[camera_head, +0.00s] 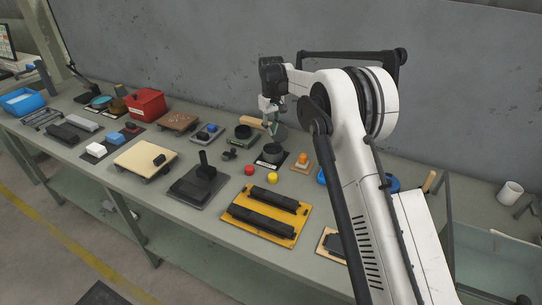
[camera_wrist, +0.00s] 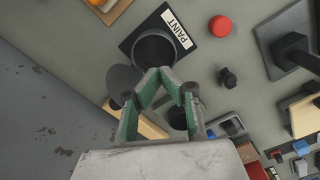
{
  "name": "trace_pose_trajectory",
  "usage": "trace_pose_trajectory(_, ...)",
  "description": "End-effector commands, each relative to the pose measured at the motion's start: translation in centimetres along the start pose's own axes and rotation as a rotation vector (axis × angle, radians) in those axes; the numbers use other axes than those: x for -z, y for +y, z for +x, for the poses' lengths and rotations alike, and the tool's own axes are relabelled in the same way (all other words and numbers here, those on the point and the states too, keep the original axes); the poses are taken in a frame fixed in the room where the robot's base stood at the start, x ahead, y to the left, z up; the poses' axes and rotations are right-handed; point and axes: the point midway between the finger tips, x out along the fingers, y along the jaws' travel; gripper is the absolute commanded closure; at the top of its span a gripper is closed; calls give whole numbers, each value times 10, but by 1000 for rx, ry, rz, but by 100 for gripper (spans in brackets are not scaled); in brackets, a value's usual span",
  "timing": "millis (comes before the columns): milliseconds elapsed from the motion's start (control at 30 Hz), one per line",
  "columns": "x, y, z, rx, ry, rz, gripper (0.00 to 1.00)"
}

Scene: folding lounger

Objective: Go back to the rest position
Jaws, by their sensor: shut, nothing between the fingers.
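My gripper (camera_head: 271,129) hangs from the white arm above the back part of the workbench (camera_head: 215,217), near the wall. Its green fingers also show in the wrist view (camera_wrist: 160,74), with their tips together and nothing between them. Below and just past the tips, in the wrist view, is a dark round cup (camera_wrist: 154,52) on a black mat with a white PAINT label. The gripper appears above the bench and apart from the cup. The cup also shows in the head view (camera_head: 271,153).
A red knob (camera_head: 249,170) and a yellow knob (camera_head: 272,178) stand in front of the cup. A yellow board (camera_head: 236,225) with black bars lies at the front. A red box (camera_head: 146,104) and a blue bin (camera_head: 22,102) stand left. The grey wall (camera_head: 200,50) is close behind.

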Motion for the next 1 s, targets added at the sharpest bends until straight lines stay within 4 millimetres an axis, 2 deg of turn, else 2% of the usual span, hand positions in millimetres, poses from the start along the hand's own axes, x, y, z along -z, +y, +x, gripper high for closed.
trace_pose_trajectory(567,-2,1,-9,-1,3,3,100)
trace_pose_trajectory(667,-10,3,-22,-5,14,15,100)
trace_pose_trajectory(767,-23,5,-43,-13,35,37,100)
trace_pose_trajectory(1000,-69,10,-100,-36,97,102,100)
